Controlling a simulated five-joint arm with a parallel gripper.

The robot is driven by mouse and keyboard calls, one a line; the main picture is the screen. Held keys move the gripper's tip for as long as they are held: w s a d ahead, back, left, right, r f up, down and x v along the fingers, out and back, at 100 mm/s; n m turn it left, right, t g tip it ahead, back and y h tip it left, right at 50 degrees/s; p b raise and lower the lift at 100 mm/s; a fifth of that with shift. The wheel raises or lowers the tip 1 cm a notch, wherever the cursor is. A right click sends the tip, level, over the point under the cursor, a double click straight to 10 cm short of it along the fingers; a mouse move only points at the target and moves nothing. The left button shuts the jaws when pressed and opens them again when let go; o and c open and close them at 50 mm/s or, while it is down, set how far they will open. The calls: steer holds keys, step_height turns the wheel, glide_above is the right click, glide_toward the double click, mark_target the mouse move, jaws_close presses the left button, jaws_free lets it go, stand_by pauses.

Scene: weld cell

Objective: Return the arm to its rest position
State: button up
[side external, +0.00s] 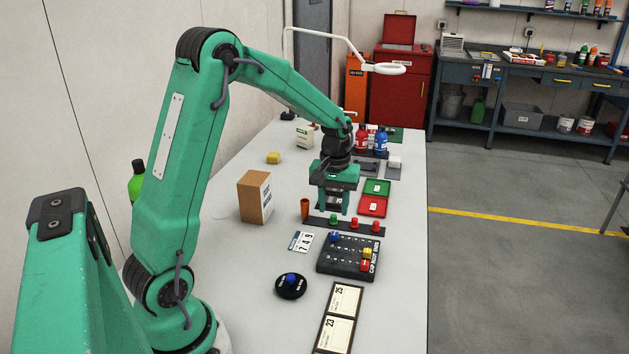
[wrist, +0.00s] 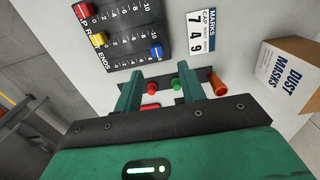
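My green arm is bent over the table, with its elbow high and its forearm sloping down to the right in the side external view. My gripper (side external: 334,211) points down above the dark strip with green and red buttons (side external: 354,224). In the wrist view my gripper (wrist: 157,77) has its two fingers apart, with nothing held between them. A red button (wrist: 152,87) of the strip shows in the gap, below the fingers. The exact height of the fingertips above the strip is hard to tell.
A knob disc (side external: 291,286) sits nearer. Bottles and a lamp (side external: 389,68) stand behind.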

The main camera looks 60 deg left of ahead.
stand_by(0.3)
steer(key=s+d+r+m+t, duration=0.2)
steer(key=s+d+r+m, duration=0.2)
steer(key=s+d+r, duration=0.45)
steer(key=s+d+r+m+t, duration=0.1)
steer(key=s+d+r+m, duration=0.1)
steer(key=s, duration=0.3)
steer(key=s+d+r+m+t, duration=0.2)
steer(key=s+d+r+m, duration=0.1)
steer(key=s, duration=0.2)
steer(key=shift+s+d+r+t, duration=0.15)
steer(key=shift+s+d+t, duration=0.05)
steer(key=shift+d+t, duration=0.1)
